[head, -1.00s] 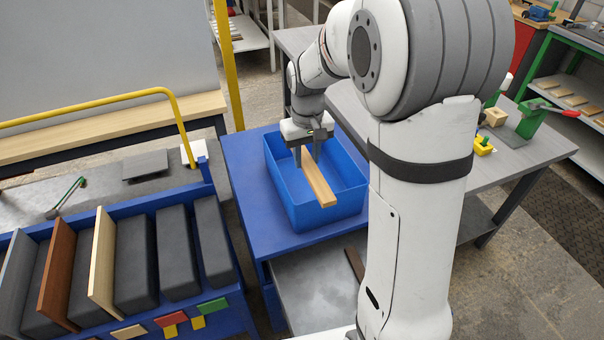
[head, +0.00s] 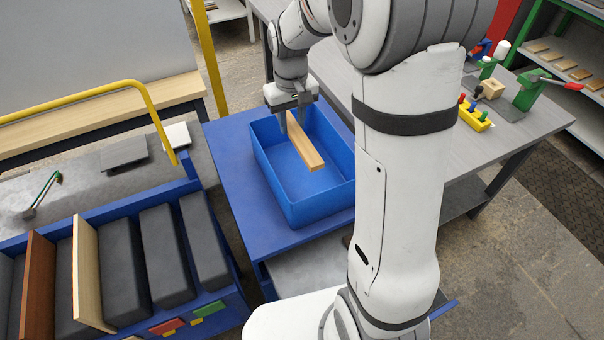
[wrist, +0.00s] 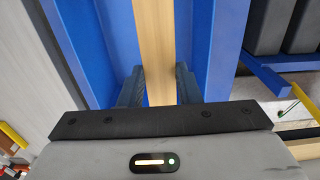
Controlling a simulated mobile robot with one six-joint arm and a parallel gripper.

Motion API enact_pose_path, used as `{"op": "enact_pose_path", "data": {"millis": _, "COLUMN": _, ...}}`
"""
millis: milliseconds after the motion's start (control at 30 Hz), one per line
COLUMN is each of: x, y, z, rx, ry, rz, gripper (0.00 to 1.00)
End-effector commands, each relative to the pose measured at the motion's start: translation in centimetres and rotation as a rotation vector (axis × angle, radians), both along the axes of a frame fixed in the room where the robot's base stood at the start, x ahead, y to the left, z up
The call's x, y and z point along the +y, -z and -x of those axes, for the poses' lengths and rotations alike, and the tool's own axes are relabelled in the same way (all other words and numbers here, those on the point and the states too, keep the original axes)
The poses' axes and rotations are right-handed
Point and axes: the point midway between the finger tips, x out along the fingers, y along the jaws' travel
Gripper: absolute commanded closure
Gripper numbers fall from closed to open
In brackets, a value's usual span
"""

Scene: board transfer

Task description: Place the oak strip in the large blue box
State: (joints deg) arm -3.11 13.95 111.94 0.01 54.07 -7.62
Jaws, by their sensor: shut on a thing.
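The oak strip (head: 306,146) is a long light-wood bar. My gripper (head: 293,120) is shut on it near its far end, and the strip slants toward the near side of the box. In the wrist view the strip (wrist: 153,45) runs between the two fingers (wrist: 160,88). The large blue box (head: 322,204) is an open tray on a blue table. The strip is over the box's inside, within its walls as seen from the head. I cannot tell whether the strip touches the box floor.
A rack (head: 215,327) with dark grey blocks, a brown board (head: 38,285) and a pale board (head: 88,270) stands at the left. A yellow rail (head: 150,105) rises behind it. A grey workbench (head: 470,160) with fixtures is at the right.

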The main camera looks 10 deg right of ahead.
Motion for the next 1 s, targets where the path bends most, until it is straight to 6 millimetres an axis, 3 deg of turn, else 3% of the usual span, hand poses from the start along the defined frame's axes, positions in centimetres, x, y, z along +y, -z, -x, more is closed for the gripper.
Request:
{"op": "enact_pose_path", "data": {"millis": 167, "x": 0.2, "y": 2.2, "z": 0.1, "rx": 0.006, "ry": -0.004, "rz": 0.000, "gripper": 0.94}}
{"op": "enact_pose_path", "data": {"millis": 400, "x": 0.2, "y": 8.6, "z": 0.2, "rx": 0.008, "ry": -0.005, "rz": 0.001, "gripper": 0.94}}
{"op": "enact_pose_path", "data": {"millis": 600, "x": 0.3, "y": 12.7, "z": 0.1, "rx": 0.005, "ry": -0.005, "rz": 0.000, "gripper": 0.94}}
{"op": "enact_pose_path", "data": {"millis": 867, "x": 0.3, "y": 14.7, "z": 0.1, "rx": 0.002, "ry": -0.006, "rz": 0.000, "gripper": 0.94}}
{"op": "enact_pose_path", "data": {"millis": 1000, "x": 0.3, "y": 16.7, "z": 0.1, "rx": 0.005, "ry": -0.006, "rz": 0.000, "gripper": 0.94}}
